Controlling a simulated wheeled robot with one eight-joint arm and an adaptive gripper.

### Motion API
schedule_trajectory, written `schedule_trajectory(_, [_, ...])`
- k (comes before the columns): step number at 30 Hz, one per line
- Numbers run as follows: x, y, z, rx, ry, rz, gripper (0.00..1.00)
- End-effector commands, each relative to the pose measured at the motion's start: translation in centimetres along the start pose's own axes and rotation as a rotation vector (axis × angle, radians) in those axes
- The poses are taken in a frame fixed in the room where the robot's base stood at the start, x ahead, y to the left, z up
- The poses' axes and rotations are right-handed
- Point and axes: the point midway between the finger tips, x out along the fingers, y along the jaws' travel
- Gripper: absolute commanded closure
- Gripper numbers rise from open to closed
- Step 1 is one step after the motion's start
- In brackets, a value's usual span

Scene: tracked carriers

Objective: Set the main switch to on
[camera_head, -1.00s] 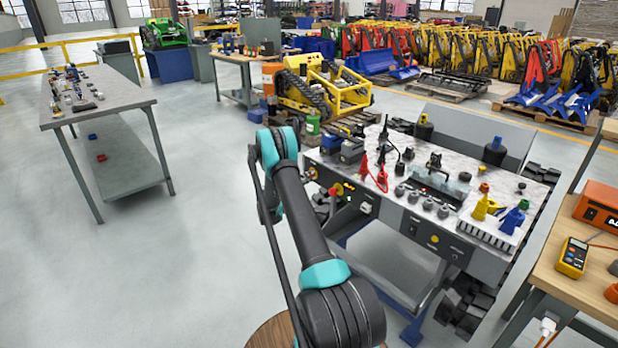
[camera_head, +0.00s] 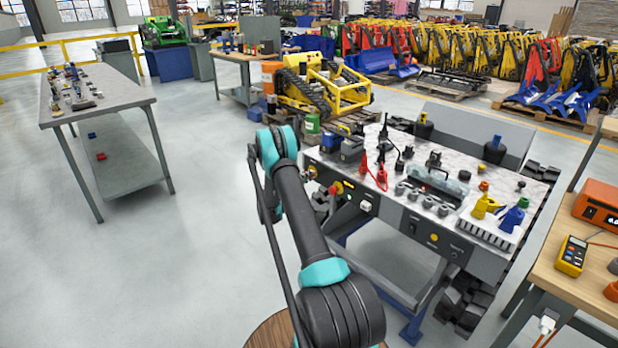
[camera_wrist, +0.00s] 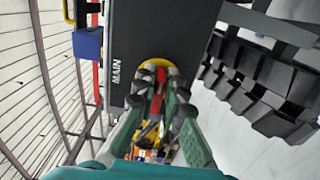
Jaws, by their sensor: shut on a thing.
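The main switch is a red handle (camera_wrist: 161,75) on a round yellow plate (camera_wrist: 152,63), mounted on a dark panel (camera_wrist: 125,45) lettered MAIN, in the wrist view. My gripper (camera_wrist: 160,92) is shut on the red handle, with one dark fingertip pad on each side of it. The handle lies roughly along the gripper's length in that view; its exact set position cannot be read. In the head view the red and yellow switch (camera_head: 336,188) shows small on the front left of the grey control bench (camera_head: 390,214), partly hidden by my gripper.
The bench top carries red plugs, knobs, a yellow and a blue fitting (camera_head: 514,217). A wooden table with a yellow meter (camera_head: 572,255) stands at right. A grey table (camera_head: 100,95) stands at left, with clear floor between. Black tracks (camera_wrist: 260,90) flank the panel.

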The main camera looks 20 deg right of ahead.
Motion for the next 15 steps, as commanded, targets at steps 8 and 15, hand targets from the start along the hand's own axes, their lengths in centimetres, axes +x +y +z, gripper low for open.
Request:
schedule_trajectory(8, [-0.08,-0.09,0.06,0.000,-0.001,-0.002,0.69])
schedule_trajectory(15, [-0.06,-0.04,0.03,-0.001,-0.001,-0.001,0.69])
